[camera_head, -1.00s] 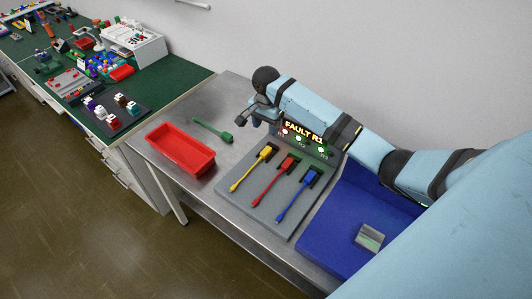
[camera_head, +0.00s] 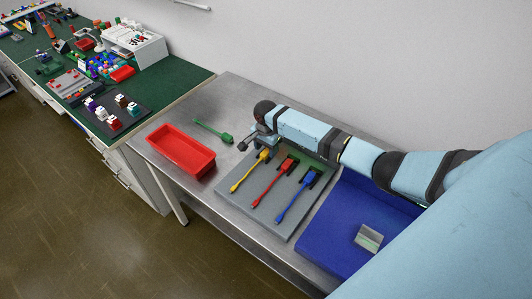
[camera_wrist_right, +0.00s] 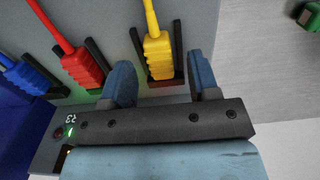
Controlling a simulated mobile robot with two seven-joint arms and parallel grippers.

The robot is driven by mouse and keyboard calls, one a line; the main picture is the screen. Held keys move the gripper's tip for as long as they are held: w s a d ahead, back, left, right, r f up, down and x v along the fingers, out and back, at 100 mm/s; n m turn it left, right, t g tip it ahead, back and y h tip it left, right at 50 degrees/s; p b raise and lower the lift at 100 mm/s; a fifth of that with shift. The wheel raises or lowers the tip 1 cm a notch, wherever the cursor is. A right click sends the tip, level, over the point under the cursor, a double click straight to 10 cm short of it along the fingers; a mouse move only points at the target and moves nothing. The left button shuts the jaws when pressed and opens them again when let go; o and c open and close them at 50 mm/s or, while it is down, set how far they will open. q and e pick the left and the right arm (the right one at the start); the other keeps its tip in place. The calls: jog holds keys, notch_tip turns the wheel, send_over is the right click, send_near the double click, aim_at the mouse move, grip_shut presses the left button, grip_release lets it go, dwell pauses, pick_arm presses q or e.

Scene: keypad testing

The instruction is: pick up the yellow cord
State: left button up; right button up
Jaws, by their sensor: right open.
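The yellow cord (camera_head: 245,177) lies on the grey board (camera_head: 228,197), its thick plug end at the board's back edge. In the right wrist view the yellow plug (camera_wrist_right: 158,52) sits between two black holder walls. My left gripper is not in view.
A red cord (camera_head: 270,186) and a blue cord (camera_head: 295,199) lie beside it. A red bin (camera_head: 182,157) and a loose green cord (camera_head: 210,130) are to the left. A blue tray (camera_head: 326,237) is to the right. Bare metal table lies around the green cord.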

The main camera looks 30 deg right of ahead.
aim_at(266, 152)
jog(key=shift+f, duration=0.6)
jog(key=c, duration=1)
jog(key=shift+r, duration=0.1)
notch_tip(266, 152, up, 20)
jog(key=shift+f+b, duration=0.1)
jog(key=shift+b, duration=0.25)
